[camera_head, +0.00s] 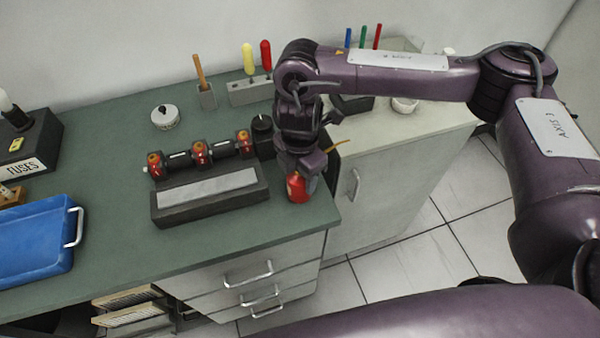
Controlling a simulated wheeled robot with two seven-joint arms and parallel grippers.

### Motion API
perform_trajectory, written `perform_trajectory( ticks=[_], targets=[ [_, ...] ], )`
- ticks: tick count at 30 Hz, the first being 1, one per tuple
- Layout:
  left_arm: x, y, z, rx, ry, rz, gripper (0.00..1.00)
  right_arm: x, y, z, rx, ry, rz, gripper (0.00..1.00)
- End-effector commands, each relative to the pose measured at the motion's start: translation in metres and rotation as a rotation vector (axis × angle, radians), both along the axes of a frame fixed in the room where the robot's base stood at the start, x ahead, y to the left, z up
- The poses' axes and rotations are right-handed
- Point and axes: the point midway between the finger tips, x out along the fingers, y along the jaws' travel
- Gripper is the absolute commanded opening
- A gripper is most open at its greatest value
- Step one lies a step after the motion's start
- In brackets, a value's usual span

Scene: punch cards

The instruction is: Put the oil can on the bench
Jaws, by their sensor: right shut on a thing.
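The red oil can (297,188) is at the front right corner of the green bench (110,240). A thin yellow spout (337,147) sticks out to the right of my gripper. My right gripper (303,172) points down from above and is shut on the oil can, covering its upper part. The can looks upright. I cannot tell whether its base touches the bench top or is just above it. My left gripper is not in view.
A blue tray (35,240) and a fuses box (30,140) lie at far left. A lighter cabinet (400,160) stands right. Bench between tray and block is clear.

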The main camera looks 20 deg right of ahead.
Motion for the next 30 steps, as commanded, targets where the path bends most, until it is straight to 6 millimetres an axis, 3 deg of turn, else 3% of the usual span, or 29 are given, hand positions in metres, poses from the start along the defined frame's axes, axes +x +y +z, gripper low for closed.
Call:
perform_trajectory(
  ticks=[2, 3, 8, 20, 30],
  targets=[
    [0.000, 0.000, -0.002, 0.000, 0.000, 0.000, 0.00, 0.000, 0.000, -0.003, 0.000, 0.000, 0.000, 0.22],
    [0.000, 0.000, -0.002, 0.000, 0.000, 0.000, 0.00, 0.000, 0.000, -0.003, 0.000, 0.001, 0.000, 0.53],
    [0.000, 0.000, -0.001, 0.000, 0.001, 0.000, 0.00, 0.000, 0.000, -0.002, 0.000, 0.000, 0.000, 0.73],
    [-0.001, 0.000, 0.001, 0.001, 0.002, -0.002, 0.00, 0.001, 0.000, 0.006, 0.000, -0.003, 0.002, 0.73],
    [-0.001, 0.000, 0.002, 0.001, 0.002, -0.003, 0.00, 0.002, 0.000, 0.068, -0.001, -0.007, 0.003, 0.73]
  ],
)
